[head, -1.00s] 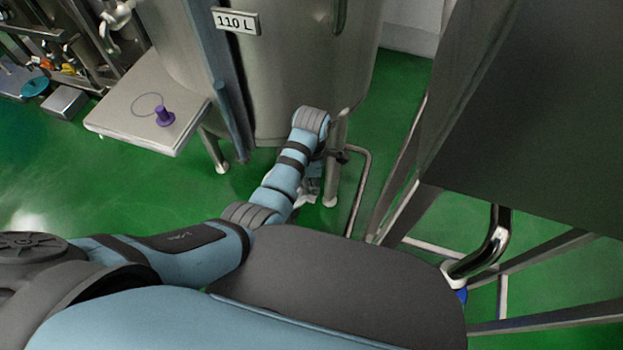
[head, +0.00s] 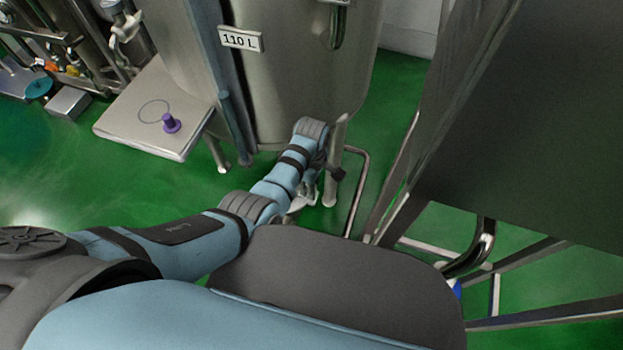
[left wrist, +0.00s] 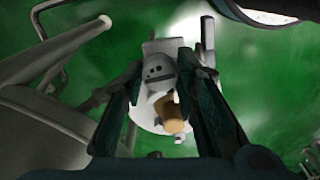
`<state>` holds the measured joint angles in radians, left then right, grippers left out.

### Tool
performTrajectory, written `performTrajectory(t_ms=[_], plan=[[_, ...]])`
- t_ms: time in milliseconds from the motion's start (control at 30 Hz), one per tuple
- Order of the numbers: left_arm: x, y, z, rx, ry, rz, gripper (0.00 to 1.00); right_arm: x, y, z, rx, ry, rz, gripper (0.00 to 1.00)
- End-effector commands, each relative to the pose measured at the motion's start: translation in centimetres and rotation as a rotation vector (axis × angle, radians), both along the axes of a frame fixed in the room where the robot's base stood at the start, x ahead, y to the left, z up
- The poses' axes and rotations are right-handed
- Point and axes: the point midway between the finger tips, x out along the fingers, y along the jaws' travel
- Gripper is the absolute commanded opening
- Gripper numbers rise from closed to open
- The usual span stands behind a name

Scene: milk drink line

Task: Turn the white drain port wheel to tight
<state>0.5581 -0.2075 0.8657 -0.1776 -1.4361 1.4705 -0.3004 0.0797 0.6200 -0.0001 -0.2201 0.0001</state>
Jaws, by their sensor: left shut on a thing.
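My left arm reaches down to the foot of the steel tank (head: 290,75) in the head view. My left gripper (head: 312,182) is low beside a tank leg, mostly hidden by my own wrist. In the left wrist view the two dark fingers of the gripper (left wrist: 160,76) stand either side of a pale fitting and are shut on it. The white drain port wheel (left wrist: 146,106) shows as a pale round part between and behind the fingers. A tan peg-like part (left wrist: 173,115) sticks out there. Whether the wheel is tight cannot be told. My right gripper is not in view.
A steel side table (head: 150,115) with a purple knob-like piece (head: 171,123) stands left of the tank. A bent steel pipe (head: 357,190) and a large grey panel (head: 530,110) on a frame close in the right. Green floor (head: 185,180) is open at left.

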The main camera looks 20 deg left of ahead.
Motion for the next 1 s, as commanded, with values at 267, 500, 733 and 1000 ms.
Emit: performTrajectory(t_ms=[267, 500, 733, 1000], plan=[[0.0, 0.0, 0.3, -0.001, 0.000, -0.258, 0.00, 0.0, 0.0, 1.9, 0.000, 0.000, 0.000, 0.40], [0.0, 0.0, 0.3, -0.002, -0.001, -0.486, 0.00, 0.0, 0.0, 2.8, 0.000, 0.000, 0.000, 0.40], [0.0, 0.1, 0.2, -0.001, -0.001, -0.705, 0.00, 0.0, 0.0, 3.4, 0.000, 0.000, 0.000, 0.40], [0.0, 0.1, 0.2, 0.000, -0.001, -0.961, 0.00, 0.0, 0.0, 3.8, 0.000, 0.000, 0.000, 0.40]])
